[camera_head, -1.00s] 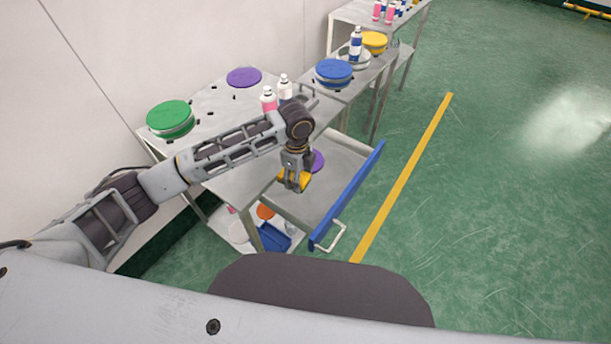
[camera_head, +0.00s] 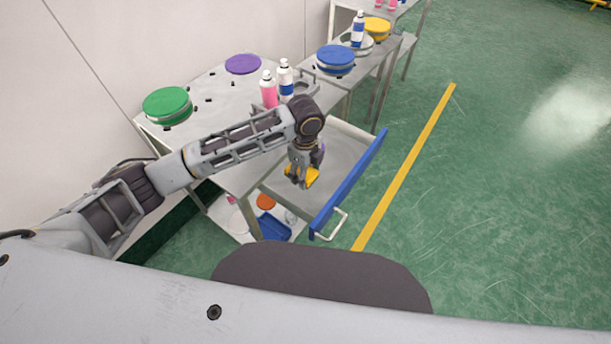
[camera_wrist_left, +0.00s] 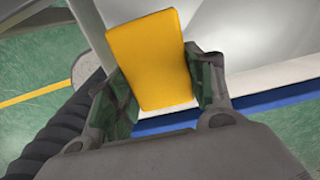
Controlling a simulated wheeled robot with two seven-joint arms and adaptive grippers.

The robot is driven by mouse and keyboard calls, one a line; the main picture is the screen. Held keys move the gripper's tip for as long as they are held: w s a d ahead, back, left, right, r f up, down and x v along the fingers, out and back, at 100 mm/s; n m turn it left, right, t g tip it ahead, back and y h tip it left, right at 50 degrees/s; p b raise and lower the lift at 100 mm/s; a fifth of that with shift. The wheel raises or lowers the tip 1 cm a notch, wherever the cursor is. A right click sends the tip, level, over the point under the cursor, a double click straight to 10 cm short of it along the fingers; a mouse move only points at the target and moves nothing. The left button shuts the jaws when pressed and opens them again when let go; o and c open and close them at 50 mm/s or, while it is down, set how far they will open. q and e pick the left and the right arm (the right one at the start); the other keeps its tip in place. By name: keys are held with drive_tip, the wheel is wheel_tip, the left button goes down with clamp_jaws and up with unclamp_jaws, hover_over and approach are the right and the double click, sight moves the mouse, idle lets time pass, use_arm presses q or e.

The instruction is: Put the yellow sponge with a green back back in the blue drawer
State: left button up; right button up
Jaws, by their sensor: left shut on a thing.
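The yellow sponge (camera_head: 312,175) is held between the fingers of my left gripper (camera_head: 301,180). In the left wrist view the sponge (camera_wrist_left: 152,60) shows its yellow face between the two fingers (camera_wrist_left: 160,90); its green back is not visible. The blue drawer (camera_head: 350,185), with a blue front and a pale handle (camera_head: 332,226), is pulled out from the table. My left gripper is over the open drawer, pointing down. I cannot tell how high the sponge is above the drawer floor. My right gripper is not in view.
The table (camera_head: 215,100) holds a green-lidded tin (camera_head: 167,104), a purple lid (camera_head: 242,64) and two bottles (camera_head: 277,88). A blue tray (camera_head: 273,226) lies on the lower shelf. A blue-lidded tin (camera_head: 335,59) stands on a farther table. Open green floor lies right of the drawer.

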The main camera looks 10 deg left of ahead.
use_arm(q)
hover_over(305, 194)
drive_tip(key=shift+f, duration=2.7)
drive_tip(key=shift+f, duration=1.85)
drive_tip(key=shift+f, duration=0.1)
drive_tip(key=o, duration=1)
wheel_tip(305, 194, up, 12)
drive_tip(key=shift+r, duration=0.1)
